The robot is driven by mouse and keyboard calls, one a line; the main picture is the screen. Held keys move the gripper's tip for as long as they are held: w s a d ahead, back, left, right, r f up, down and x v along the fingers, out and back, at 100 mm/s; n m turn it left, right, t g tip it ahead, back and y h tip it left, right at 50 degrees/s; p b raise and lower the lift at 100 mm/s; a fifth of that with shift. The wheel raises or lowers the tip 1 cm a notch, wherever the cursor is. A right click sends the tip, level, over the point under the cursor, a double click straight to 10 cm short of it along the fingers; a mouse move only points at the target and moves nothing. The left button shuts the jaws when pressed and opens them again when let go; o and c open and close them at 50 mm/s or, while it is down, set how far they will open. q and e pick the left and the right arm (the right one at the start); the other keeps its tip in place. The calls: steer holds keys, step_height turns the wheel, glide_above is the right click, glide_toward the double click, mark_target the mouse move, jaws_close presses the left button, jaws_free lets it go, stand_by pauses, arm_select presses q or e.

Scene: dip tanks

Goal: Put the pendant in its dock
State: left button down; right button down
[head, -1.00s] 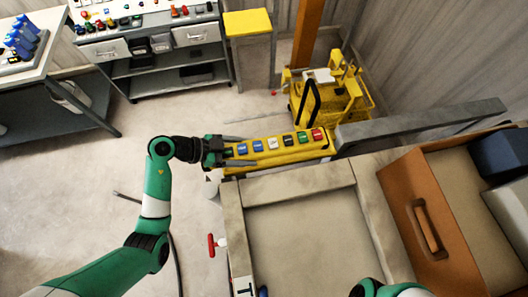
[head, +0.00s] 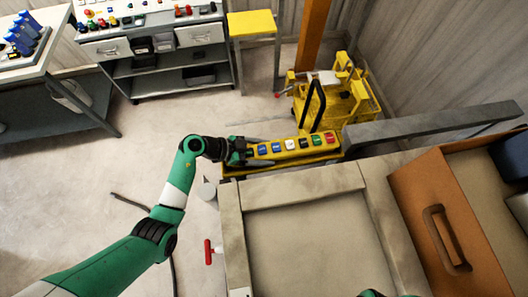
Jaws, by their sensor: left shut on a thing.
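The pendant is a long yellow box (head: 297,147) with a row of coloured buttons facing up, in the head view. My left gripper (head: 246,151) is shut on its left end, with the arm reaching in from the left. The pendant lies roughly level across the picture, by the far edge of the tank. A yellow strip (head: 229,173) shows just below and behind it; I cannot tell whether this is the dock or whether the pendant touches it. My right gripper is out of view; only a bit of my green right arm shows at the bottom edge.
A pale-rimmed tank (head: 232,235) fills the lower middle. An orange-brown box (head: 420,210) with a handle slot stands at right. A grey beam (head: 440,125) runs right of the pendant. A yellow cart (head: 355,100) stands behind. Open floor lies left.

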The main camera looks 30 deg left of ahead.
arm_select(q)
steer(key=shift+w+r, duration=0.1)
steer(key=shift+s+a+f, duration=0.15)
steer(key=shift+s+f, duration=0.05)
steer(key=shift+f, duration=0.6)
jaws_free()
steer(key=shift+s+f, duration=0.1)
steer(key=shift+f, duration=0.1)
steer(key=shift+r, duration=0.15)
steer(key=shift+s+a+r+p, duration=0.1)
steer(key=shift+a+r+p, duration=0.1)
steer(key=shift+r, duration=0.4)
steer(key=shift+s+a+r+p, duration=0.1)
steer(key=shift+a+r+p, duration=0.1)
steer(key=shift+r, duration=0.4)
steer(key=p+v, duration=0.2)
steer(key=v, duration=0.8)
steer(key=shift+s+a+r+p, duration=0.1)
steer(key=shift+s+r+p, duration=0.1)
steer(key=shift+p, duration=0.1)
